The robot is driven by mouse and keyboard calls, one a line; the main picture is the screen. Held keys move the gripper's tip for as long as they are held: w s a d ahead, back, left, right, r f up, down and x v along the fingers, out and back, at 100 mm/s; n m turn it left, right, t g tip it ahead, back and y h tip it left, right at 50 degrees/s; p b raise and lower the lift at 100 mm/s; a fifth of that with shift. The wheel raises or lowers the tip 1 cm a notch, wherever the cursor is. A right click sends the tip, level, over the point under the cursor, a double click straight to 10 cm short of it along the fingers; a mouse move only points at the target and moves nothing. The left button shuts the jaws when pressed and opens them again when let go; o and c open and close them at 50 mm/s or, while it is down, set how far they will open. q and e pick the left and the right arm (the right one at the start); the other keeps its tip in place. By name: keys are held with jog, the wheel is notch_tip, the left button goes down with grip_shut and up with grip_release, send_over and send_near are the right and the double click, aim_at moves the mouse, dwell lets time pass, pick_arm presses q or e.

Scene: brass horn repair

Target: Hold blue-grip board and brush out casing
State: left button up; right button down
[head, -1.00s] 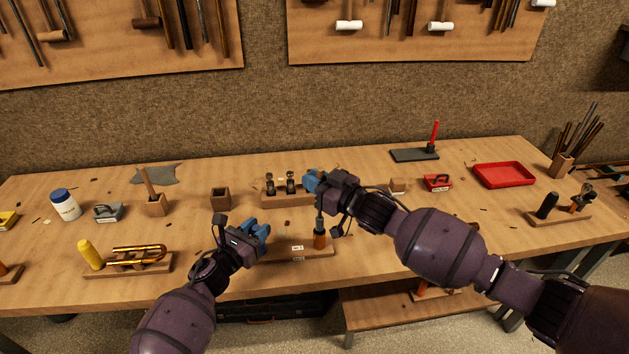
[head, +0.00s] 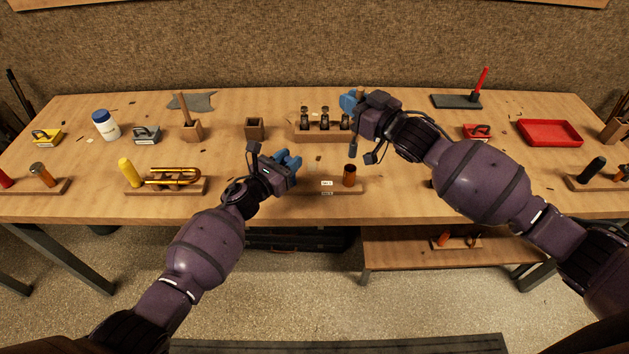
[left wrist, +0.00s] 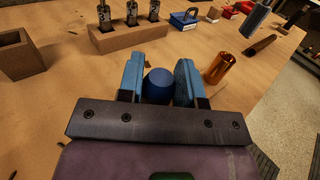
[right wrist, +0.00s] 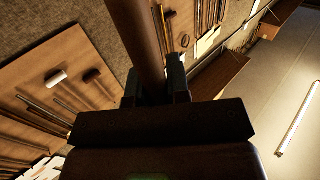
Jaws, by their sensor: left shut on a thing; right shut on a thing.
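The long wooden board (head: 338,190) lies near the bench's front edge, with small white labels. A copper-orange casing (head: 349,176) stands upright near its right end; it also shows in the left wrist view (left wrist: 219,68). My left gripper (head: 288,162) is shut on the board's blue grip (left wrist: 158,86), whose rounded top shows between the fingers. My right gripper (head: 352,102) is shut on the brush's brown handle (right wrist: 136,40). The brush's grey head (head: 353,147) hangs above the casing, apart from its mouth. The casing's inside is hidden.
A wooden block with dark valves (head: 322,134) stands behind the board, close to my right gripper. A small open wooden box (head: 255,129) is to its left. A brass tube on a stand (head: 172,178) lies left; a red tray (head: 549,133) is far right.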

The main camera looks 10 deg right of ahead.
dwell(0.3)
pick_arm(q)
jog(key=o, duration=1.1)
jog(key=shift+o, duration=0.2)
jog(key=v, duration=1.2)
